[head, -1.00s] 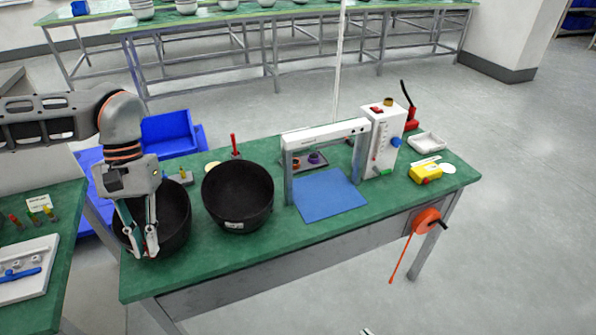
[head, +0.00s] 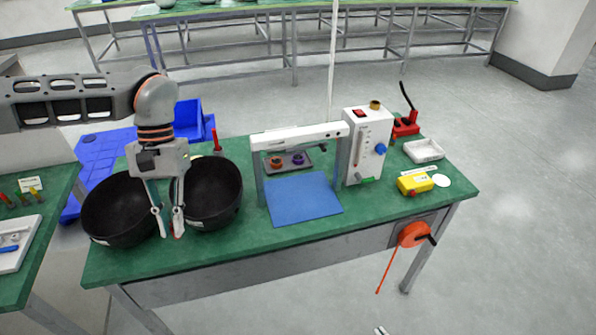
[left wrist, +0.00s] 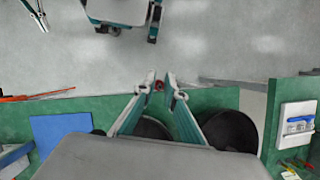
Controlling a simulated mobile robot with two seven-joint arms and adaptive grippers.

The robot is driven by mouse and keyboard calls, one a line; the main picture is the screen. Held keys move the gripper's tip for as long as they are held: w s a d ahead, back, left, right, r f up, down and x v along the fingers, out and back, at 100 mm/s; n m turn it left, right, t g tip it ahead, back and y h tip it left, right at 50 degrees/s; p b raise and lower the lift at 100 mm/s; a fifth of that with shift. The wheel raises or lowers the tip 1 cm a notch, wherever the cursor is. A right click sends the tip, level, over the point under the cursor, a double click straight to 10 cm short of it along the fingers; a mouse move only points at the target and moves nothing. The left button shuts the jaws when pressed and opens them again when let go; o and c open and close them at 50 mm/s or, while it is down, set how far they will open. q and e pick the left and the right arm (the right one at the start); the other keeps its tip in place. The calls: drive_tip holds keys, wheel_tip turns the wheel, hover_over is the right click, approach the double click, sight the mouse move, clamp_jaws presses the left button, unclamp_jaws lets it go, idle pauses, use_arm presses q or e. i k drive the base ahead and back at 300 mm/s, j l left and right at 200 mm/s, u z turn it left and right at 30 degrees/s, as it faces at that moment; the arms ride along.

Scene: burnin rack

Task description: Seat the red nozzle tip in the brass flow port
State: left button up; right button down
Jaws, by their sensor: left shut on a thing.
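My left gripper (head: 170,232) is shut on a small red thing, taken to be the red nozzle tip (head: 179,235), mostly hidden by the fingers. In the left wrist view a dark red bit of the tip (left wrist: 159,86) shows between the fingertips. The gripper is in front of the black bowls, above the bench's front left part. The brass flow port (head: 375,104) is on top of the white flow meter box (head: 355,165), well to the right of and apart from the gripper. A bit of my right gripper (head: 381,330) shows at the bottom edge; its jaws are unclear.
Two black bowls (head: 110,222) stand at the bench's left. A white gantry (head: 300,135) spans the blue mat (head: 300,200) between gripper and box. A yellow device (head: 415,184) and white tray (head: 424,147) are at right. The bench (head: 240,238) is clear along its front.

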sight(371, 129)
drive_tip(key=i+l, duration=0.1)
drive_tip(key=l, duration=0.4)
drive_tip(key=i+l, duration=0.1)
drive_tip(key=l, duration=0.45)
drive_tip(key=i+l, duration=0.15)
drive_tip(key=l, duration=0.35)
